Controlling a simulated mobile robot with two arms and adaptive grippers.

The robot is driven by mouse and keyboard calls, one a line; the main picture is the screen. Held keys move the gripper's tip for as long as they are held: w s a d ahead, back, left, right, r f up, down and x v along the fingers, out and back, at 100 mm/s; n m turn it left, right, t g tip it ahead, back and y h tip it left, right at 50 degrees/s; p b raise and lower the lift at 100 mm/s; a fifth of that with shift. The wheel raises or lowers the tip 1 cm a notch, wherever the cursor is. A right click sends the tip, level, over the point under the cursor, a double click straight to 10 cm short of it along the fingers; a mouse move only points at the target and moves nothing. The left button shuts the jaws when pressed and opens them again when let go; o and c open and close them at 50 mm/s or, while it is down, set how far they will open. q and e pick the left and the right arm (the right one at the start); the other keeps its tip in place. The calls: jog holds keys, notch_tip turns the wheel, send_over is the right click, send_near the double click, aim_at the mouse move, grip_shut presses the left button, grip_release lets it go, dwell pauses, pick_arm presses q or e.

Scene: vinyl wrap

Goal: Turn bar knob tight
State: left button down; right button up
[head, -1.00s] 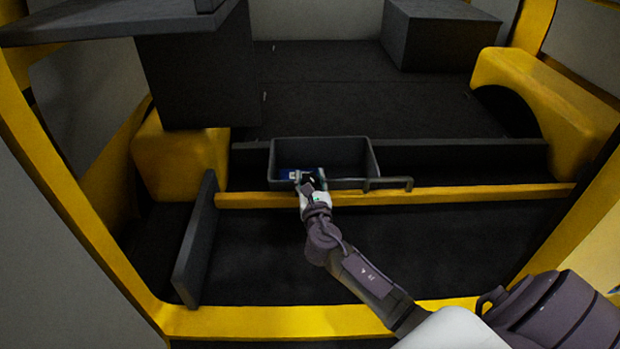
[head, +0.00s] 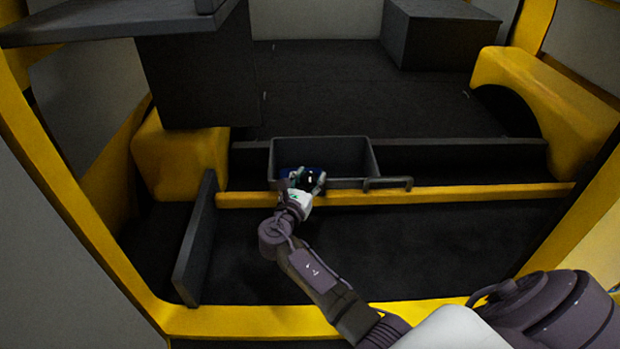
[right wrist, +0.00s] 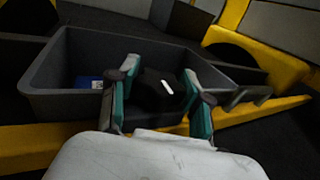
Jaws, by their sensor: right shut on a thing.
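A rounded black knob (head: 309,178) with a bright highlight sits at the front wall of the grey bin, near its left half. My right gripper (head: 305,180) is shut on it, with one finger on either side. In the right wrist view the knob (right wrist: 157,92) shows as a dark shape between the teal finger pads of the gripper (right wrist: 160,80). The knob's underside and mount are hidden, so I cannot tell how tight it is. My left gripper is not in view.
The open grey bin (head: 371,153) stands behind the yellow sill (head: 450,193), with a small blue item (right wrist: 84,82) inside at left. A grey bar handle (head: 390,183) is to the right of the knob. A dark upright panel (head: 195,240) stands at left. The dark floor in front is clear.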

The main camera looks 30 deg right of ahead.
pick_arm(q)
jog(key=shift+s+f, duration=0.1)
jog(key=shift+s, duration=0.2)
pick_arm(e)
jog(key=o, duration=1.2)
jog(key=v, duration=1.2)
